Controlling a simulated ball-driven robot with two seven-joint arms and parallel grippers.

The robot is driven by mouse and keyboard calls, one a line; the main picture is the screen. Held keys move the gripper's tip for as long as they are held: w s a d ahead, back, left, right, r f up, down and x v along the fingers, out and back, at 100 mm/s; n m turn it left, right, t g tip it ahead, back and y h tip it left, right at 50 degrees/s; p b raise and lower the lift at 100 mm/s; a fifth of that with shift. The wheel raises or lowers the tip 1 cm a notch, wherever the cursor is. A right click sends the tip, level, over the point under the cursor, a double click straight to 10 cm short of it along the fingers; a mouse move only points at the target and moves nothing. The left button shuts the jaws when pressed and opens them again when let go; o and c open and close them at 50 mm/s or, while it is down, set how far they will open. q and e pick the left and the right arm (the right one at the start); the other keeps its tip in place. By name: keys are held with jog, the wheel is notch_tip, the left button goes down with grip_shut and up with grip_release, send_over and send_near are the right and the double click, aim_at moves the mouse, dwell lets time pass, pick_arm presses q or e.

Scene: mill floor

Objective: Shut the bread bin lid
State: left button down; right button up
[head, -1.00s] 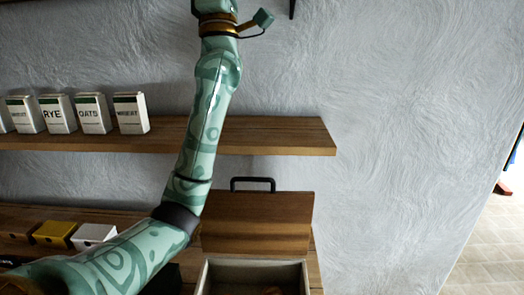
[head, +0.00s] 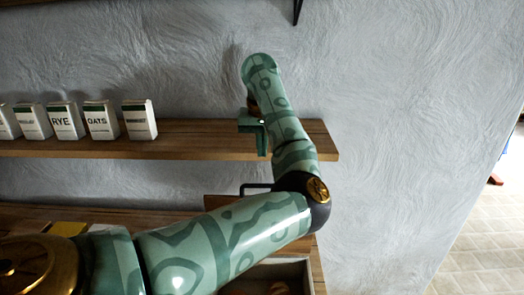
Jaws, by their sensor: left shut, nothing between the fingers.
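The bread bin (head: 293,270) stands on the lower counter at the bottom centre, its box open at the top with something brown inside. Its wooden lid (head: 216,202) stands raised at the back, mostly hidden behind my left arm. The lid's dark handle (head: 246,187) shows at its top edge, partly covered by the arm. My left gripper (head: 262,146) is shut and empty, pointing down in front of the upper shelf, above the handle in the picture and apart from it. My right gripper is not in view.
The upper wooden shelf (head: 190,141) carries several flour cartons (head: 102,120) at the left. A yellow box (head: 68,229) sits on the lower counter (head: 60,214), partly behind my arm. The wall right of the shelf is clear.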

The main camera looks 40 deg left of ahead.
pick_arm(q)
notch_tip(320, 180, down, 7)
jog(key=s+d+p, duration=0.1)
jog(key=s+p, duration=0.1)
jog(key=shift+d, duration=0.35)
jog(key=shift+f, duration=0.1)
